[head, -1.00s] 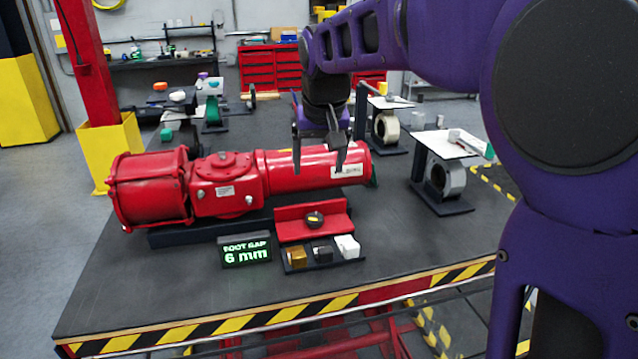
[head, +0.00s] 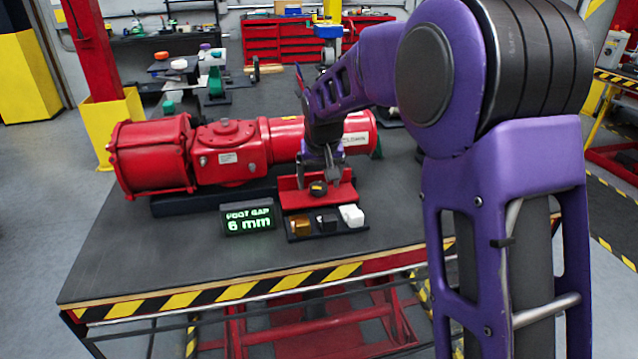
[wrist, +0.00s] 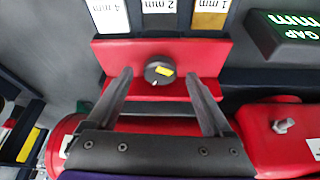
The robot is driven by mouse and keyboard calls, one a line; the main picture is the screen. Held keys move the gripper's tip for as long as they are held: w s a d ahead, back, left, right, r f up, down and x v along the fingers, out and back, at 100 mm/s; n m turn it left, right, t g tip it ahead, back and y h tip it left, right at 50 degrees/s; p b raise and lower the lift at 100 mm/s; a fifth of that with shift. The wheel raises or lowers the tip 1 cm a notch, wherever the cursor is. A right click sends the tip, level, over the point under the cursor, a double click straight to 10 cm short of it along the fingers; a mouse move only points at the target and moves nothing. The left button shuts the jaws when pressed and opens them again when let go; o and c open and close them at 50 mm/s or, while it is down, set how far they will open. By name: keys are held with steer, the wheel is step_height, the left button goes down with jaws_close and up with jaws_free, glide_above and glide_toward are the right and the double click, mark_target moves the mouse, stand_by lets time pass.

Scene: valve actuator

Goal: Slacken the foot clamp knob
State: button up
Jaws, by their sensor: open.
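The foot clamp knob (head: 318,188) is a small round black knob on a red bracket (head: 290,200) in front of the red valve actuator (head: 230,150). In the wrist view the knob (wrist: 158,70) shows a yellow mark and a small pale dot, and stands against the red bracket (wrist: 110,55). My gripper (head: 318,178) is above the bracket, close to the knob. In the wrist view my gripper (wrist: 160,80) is open, with one finger on each side of the knob and clear gaps between. Whether the fingertips are down at knob height I cannot tell.
A display (head: 248,217) reading "FOOT GAP 6 mm" stands left of the bracket. A dark tray (head: 330,234) in front holds blocks, labelled 4 mm (wrist: 108,15), 2 mm (wrist: 170,15) and 1 mm (wrist: 210,18) in the wrist view.

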steer(key=shift+w+f, duration=0.15)
steer(key=shift+f, duration=0.15)
jaws_close()
steer(key=shift+d+r+n+y+p, duration=0.15)
steer(key=shift+n+y+p, duration=0.45)
steer(key=shift+n, duration=0.6)
steer(key=shift+n+g+y+p, duration=0.3)
steer(key=shift+n+g+p, duration=0.1)
steer(key=shift+n, duration=0.8)
jaws_free()
